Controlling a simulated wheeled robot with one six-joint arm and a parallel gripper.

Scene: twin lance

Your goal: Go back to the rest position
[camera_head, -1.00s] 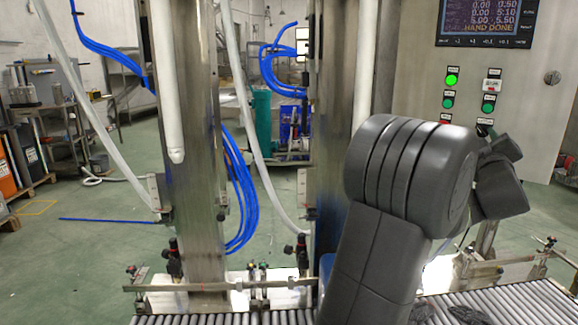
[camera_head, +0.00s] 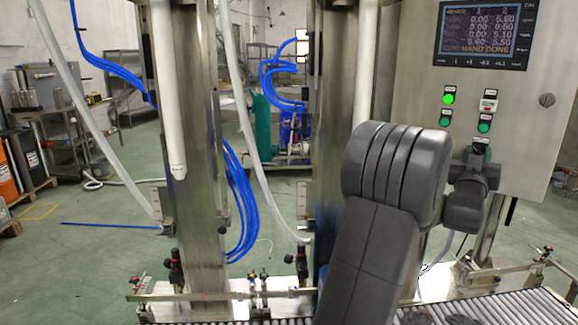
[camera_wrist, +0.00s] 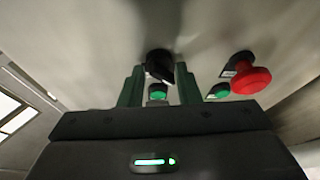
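My gripper (camera_wrist: 159,88) shows in the wrist view with its two green fingers apart and nothing clearly held. A black knob (camera_wrist: 160,64) on the panel lies beyond the gap between the fingertips; I cannot tell whether they touch it. A green button (camera_wrist: 157,92) shows between the fingers, and another green button (camera_wrist: 219,90) is to their right. A red mushroom button (camera_wrist: 247,75) stands further right. In the head view my grey arm rises at the right, and its dark wrist end is just below the panel buttons. The fingers are hard to make out there.
The steel control panel (camera_head: 420,95) has a screen (camera_head: 486,33) reading "HAND DONE" and a lit green lamp (camera_head: 448,99). Steel columns with blue hoses (camera_head: 240,200) stand left of my arm. A roller conveyor (camera_head: 500,308) runs along the bottom. Open floor (camera_head: 100,250) lies at left.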

